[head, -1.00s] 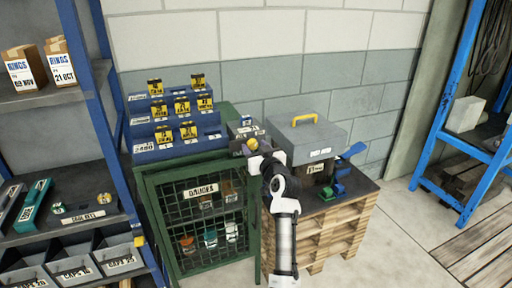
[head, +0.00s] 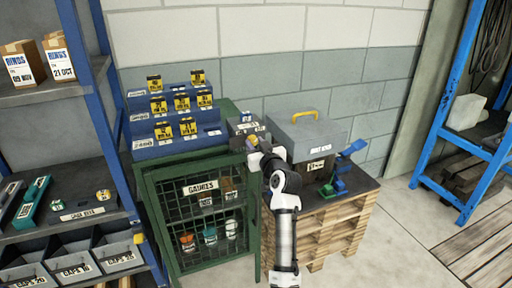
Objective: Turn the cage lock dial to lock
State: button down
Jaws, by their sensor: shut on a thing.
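The green mesh cage (head: 148,206) stands left of centre with its door closed and a gauges label on it. A small grey lock box (head: 234,128) with white labels sits on its right top. My gripper (head: 253,146) is at the front of this box, shut on the cage lock dial (head: 251,140), of which only a small yellow part shows. The gripper covers most of the dial, so its pointer and setting cannot be read.
A blue stepped rack (head: 165,150) with yellow tags stands on the cage. Blue-post shelving (head: 97,120) stands close at left.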

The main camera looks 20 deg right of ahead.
jog(key=n+b, duration=0.1)
jog(key=b, duration=0.1)
jog(key=n+b, duration=0.1)
jog(key=b, duration=0.2)
jog(key=shift+f+n+b, duration=0.3)
jog(key=shift+f+n, duration=0.1)
jog(key=n+b, duration=1)
jog(key=b, duration=0.1)
jog(key=shift+a+r+b, duration=0.1)
jog(key=shift+a+b, duration=0.05)
jog(key=shift+b, duration=0.2)
jog(key=shift+r+n+b, duration=0.1)
jog(key=shift+n+b, duration=1.25)
jog(key=shift+n, duration=0.85)
jog(key=c, duration=1.1)
grip_release()
